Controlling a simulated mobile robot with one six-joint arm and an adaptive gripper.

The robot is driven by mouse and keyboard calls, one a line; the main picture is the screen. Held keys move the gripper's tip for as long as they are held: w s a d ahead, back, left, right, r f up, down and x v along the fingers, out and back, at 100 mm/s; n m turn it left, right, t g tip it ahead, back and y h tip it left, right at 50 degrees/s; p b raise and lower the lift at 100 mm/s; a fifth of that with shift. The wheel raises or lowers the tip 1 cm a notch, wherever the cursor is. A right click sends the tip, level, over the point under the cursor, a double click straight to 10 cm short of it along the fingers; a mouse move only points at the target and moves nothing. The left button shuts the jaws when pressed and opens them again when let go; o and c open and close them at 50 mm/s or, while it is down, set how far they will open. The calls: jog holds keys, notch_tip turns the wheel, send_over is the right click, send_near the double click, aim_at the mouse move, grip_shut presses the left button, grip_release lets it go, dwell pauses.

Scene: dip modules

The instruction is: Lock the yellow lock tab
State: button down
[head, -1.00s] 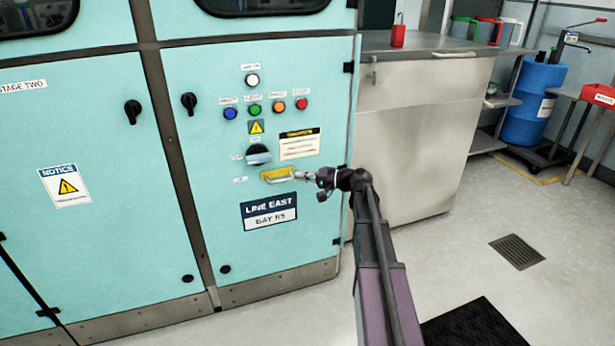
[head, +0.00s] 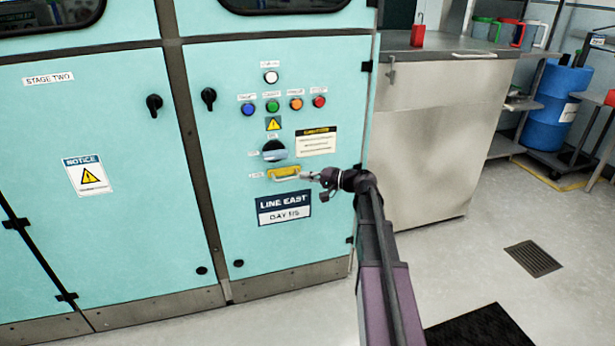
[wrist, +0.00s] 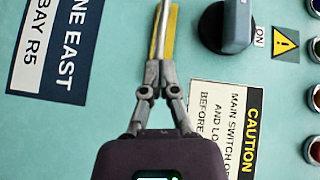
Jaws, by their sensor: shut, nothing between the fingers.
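The yellow lock tab (head: 285,172) is on the teal cabinet door, below the rotary switch (head: 274,150) and above the LINE EAST label. In the wrist view the yellow lock tab (wrist: 172,34) runs up to the top edge, partly hidden by my fingers and a pale bar in front of it. My gripper (head: 306,176) is at the tab's right end in the head view. In the wrist view my gripper (wrist: 159,68) has its fingertips together, at the near end of the tab, with nothing between them. Whether they touch the tab I cannot tell.
A dark rotary switch (wrist: 228,25) sticks out beside the tab, with a caution label (wrist: 222,125) near it. Coloured buttons (head: 296,104) sit above on the door. A steel counter (head: 430,140) stands to the right of the cabinet. Open floor lies in front.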

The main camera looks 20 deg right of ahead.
jog(key=shift+a, duration=0.2)
jog(key=shift+d, duration=0.15)
jog(key=w+d+p+v, duration=0.1)
jog(key=w+v, duration=0.1)
jog(key=v, duration=1.1)
jog(key=shift+d+r+p, duration=0.15)
jog(key=shift+d+p, duration=0.25)
jog(key=shift+w, duration=0.1)
